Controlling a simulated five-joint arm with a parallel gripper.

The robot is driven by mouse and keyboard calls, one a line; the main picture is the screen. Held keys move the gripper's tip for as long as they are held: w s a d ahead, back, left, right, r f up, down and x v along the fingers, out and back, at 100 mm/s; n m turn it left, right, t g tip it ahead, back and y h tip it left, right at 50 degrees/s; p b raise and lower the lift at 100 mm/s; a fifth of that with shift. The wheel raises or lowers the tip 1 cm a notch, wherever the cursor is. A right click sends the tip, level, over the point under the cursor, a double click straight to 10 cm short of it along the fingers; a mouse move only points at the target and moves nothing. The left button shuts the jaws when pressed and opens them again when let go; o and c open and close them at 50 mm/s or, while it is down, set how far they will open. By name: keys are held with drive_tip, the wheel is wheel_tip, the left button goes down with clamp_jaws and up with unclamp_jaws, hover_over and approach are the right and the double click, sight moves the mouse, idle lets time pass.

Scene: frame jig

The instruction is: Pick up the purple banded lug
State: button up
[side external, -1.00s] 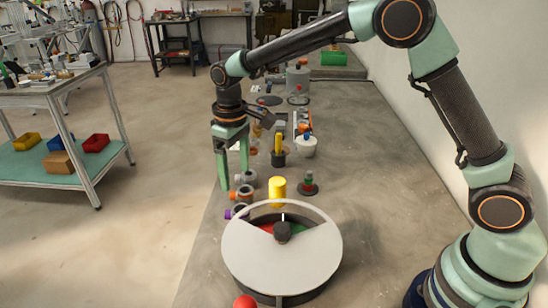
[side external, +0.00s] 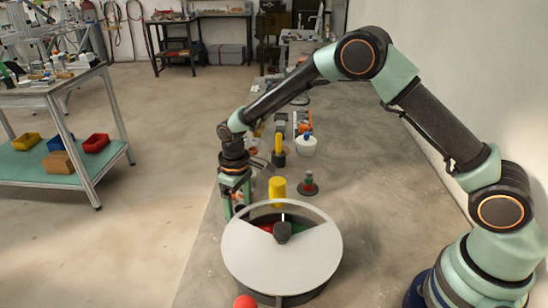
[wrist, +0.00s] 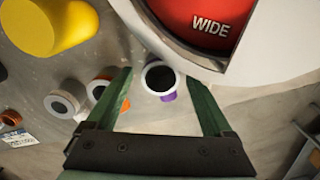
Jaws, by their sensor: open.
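The purple banded lug (wrist: 160,78) is a short pale tube with a dark bore and a purple part (wrist: 168,97) below its rim. My gripper is open and nothing is clamped. In the side view my gripper (side external: 236,207) points down just left of the round drum and hides most of the lug. Whether the fingers reach down around the lug or are still above it, I cannot tell.
A yellow cylinder (side external: 277,190) stands close by. The white-topped round drum (side external: 270,262), with a red sector marked WIDE (wrist: 208,18), is close on the right. A red ball (side external: 245,302) sits in front.

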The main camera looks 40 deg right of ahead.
drive_tip(key=shift+f, duration=0.4)
drive_tip(key=shift+c, duration=0.3)
clamp_jaws()
